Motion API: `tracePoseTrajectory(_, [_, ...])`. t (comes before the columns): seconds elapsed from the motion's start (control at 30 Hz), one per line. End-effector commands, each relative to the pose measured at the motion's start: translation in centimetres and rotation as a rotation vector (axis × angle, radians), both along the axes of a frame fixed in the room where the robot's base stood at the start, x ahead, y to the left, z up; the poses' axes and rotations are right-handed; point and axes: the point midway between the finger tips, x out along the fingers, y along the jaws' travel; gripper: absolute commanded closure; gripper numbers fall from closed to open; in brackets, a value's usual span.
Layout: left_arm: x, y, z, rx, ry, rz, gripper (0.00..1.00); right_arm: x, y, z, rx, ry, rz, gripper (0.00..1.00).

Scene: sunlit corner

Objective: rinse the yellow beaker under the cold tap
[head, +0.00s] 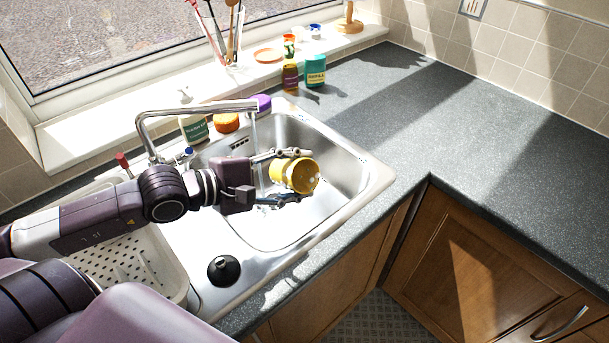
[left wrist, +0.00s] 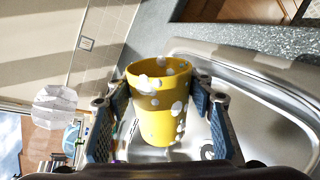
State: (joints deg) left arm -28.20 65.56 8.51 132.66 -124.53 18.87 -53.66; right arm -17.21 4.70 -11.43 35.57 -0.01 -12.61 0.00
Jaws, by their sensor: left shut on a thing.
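The yellow beaker (head: 302,177) is held over the sink basin, lying on its side with its mouth end to the right, away from my wrist. White foam-like spots cover its side and rim in the left wrist view (left wrist: 156,118). My left gripper (head: 297,174) is shut on it, one finger on each side. The chrome tap (head: 200,108) reaches over the basin, and a thin water stream (head: 256,140) falls from its spout, left of the beaker, near the gripper. A blue-topped handle (head: 188,153) and a red-topped handle (head: 123,162) stand by the tap's base. My right gripper is out of view.
The steel sink (head: 352,178) has free room around the beaker. A black plug (head: 223,270) lies on the sink's front ledge, beside a white drainer rack (head: 130,262). Bottles and lidded jars, including a teal one (head: 315,72), stand behind. The right worktop (head: 480,140) is clear.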

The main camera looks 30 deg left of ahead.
Motion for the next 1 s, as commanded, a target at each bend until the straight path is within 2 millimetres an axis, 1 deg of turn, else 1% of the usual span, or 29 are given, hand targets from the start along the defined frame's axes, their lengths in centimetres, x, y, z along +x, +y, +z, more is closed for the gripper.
tracePoseTrajectory(0.03, [0.2, 0.6, -0.1, 0.006, 0.001, 0.000, 0.75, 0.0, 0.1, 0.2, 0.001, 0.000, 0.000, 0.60])
tracePoseTrajectory(0.57, [2.1, 5.3, -1.3, 0.007, 0.001, -0.001, 0.75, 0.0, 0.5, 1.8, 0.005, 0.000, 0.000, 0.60])
tracePoseTrajectory(1.0, [3.8, 9.3, -2.5, 0.005, -0.001, 0.000, 0.75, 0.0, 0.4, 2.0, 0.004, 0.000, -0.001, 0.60])
